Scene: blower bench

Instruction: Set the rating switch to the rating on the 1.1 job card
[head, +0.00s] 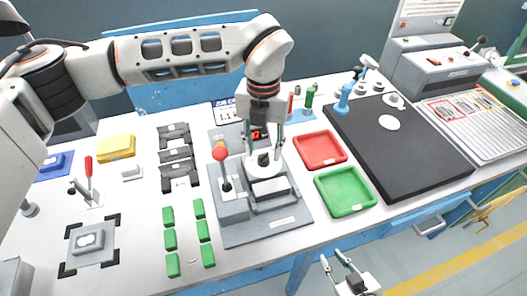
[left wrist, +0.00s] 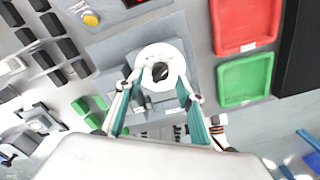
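A job card (head: 226,109) stands at the back of the bench behind the grey fixture (head: 262,228); its text is too small to read. A red-lit display (head: 256,135) sits at the fixture's rear, partly hidden by my left gripper. My left gripper (head: 264,146) is open and empty, pointing down over a white round part (head: 250,168) with a dark knob (head: 263,159). In the left wrist view the white part (left wrist: 147,56) and dark knob (left wrist: 160,71) show just beyond the open fingers. I cannot tell which control is the rating switch. My right gripper (head: 336,262) is open and empty at the front edge.
Red (head: 320,149) and green (head: 345,191) trays lie to the right, beside a black mat (head: 397,150). Several green blocks (head: 171,240) and dark clamps (head: 175,155) lie to the left. A yellow button (left wrist: 90,19) shows near the display.

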